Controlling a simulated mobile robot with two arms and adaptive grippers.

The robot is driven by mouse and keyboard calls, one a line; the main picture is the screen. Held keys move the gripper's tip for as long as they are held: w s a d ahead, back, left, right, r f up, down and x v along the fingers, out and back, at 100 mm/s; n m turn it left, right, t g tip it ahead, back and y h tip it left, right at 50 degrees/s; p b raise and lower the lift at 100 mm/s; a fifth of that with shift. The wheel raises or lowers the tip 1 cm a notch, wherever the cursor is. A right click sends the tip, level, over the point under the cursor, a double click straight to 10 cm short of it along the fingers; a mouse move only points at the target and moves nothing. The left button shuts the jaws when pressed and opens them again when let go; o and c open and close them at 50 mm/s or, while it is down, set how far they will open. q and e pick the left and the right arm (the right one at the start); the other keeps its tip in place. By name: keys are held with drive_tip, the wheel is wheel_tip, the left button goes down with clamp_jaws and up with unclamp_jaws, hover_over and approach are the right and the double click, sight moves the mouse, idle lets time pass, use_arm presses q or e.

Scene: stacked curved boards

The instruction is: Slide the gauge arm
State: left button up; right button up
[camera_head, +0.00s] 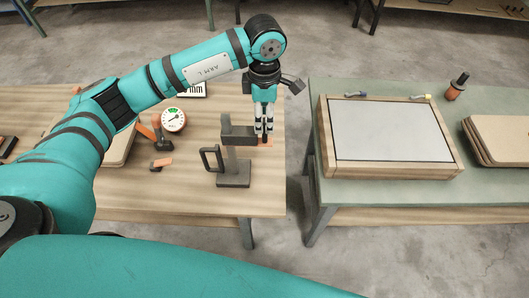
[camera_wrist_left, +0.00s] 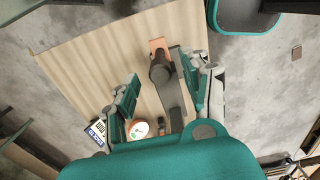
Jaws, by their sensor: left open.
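The gauge stand (camera_head: 234,178) is dark grey, with a flat base, an upright post and a loop handle on its left side. Its gauge arm (camera_head: 238,134) is a dark horizontal bar at the top of the post, reaching right to my left gripper (camera_head: 264,136). In the left wrist view the gauge arm (camera_wrist_left: 172,92) lies between the spread fingers of my left gripper (camera_wrist_left: 161,80), nearer the right finger. The gripper is open; contact cannot be told. An orange piece (camera_wrist_left: 157,44) shows by the arm's end. My right gripper is not in view.
A round dial (camera_head: 173,119) with a green mark and an orange-and-dark tool (camera_head: 161,138) stand left of the gauge stand. Across a floor gap, a green table (camera_head: 390,218) holds a framed panel (camera_head: 392,130) and stacked boards (camera_head: 500,140).

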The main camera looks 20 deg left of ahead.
use_arm(q)
drive_tip(key=shift+r+p, duration=1.05)
drive_tip(key=shift+r, duration=1.65)
